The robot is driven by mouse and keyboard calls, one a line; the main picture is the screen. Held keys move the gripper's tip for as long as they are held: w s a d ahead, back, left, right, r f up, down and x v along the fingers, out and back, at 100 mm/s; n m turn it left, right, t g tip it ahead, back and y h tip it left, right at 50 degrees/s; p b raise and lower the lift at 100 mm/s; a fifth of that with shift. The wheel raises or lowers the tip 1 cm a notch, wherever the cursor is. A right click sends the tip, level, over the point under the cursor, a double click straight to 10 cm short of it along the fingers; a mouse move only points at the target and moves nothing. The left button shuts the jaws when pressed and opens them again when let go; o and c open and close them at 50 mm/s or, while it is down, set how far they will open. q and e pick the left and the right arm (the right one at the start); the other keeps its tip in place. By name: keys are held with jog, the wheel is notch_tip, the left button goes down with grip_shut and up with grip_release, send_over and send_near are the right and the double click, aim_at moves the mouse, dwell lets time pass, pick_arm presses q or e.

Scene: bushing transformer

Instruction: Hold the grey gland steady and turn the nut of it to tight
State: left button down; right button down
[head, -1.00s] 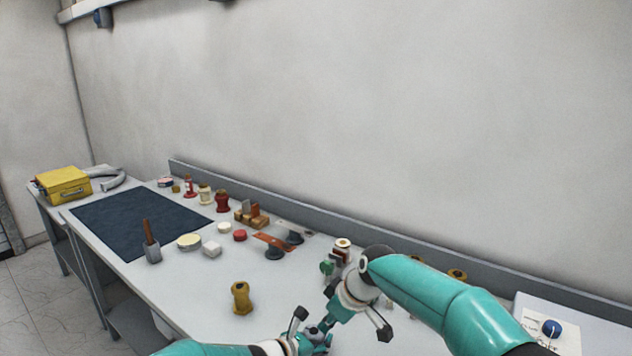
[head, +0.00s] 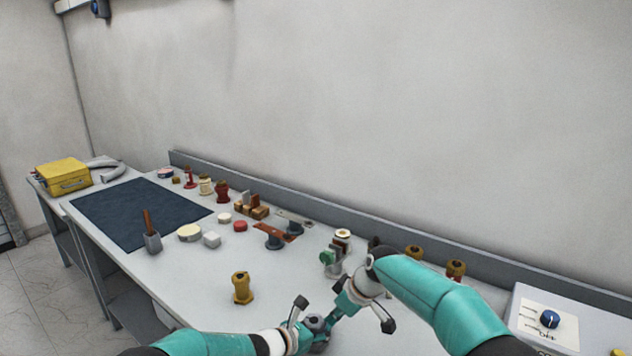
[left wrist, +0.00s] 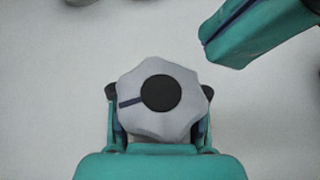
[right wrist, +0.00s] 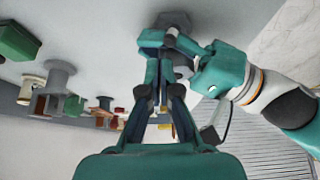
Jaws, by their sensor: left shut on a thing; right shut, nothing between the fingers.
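The grey gland (left wrist: 185,122) shows from above in the left wrist view, with a lobed grey nut, a dark round centre and a dark blue line pointing left. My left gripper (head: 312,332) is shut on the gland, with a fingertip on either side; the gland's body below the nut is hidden. In the head view the gland (head: 316,322) shows small between the arms. My right gripper (right wrist: 157,72) is shut and empty, close beside the left gripper and gland. Part of it shows at the top right of the left wrist view, apart from the nut.
A yellow-brown bushing (head: 242,288) stands left of the grippers. A green-topped part (head: 328,258) stands behind them. Several small parts and a dark mat (head: 140,215) lie farther left. The front tabletop is largely clear.

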aim_at(323, 328)
jog(key=shift+f, duration=0.8)
jog(key=shift+a, duration=0.4)
jog(key=shift+s+a, duration=0.1)
jog(key=shift+s, duration=0.05)
dwell(0.3)
jog(key=shift+s+a, duration=0.55)
jog(key=shift+s, duration=0.25)
jog(key=shift+s+a, duration=0.15)
jog(key=shift+s+a, duration=0.1)
jog(key=shift+a, duration=0.15)
jog(key=shift+d+r, duration=0.1)
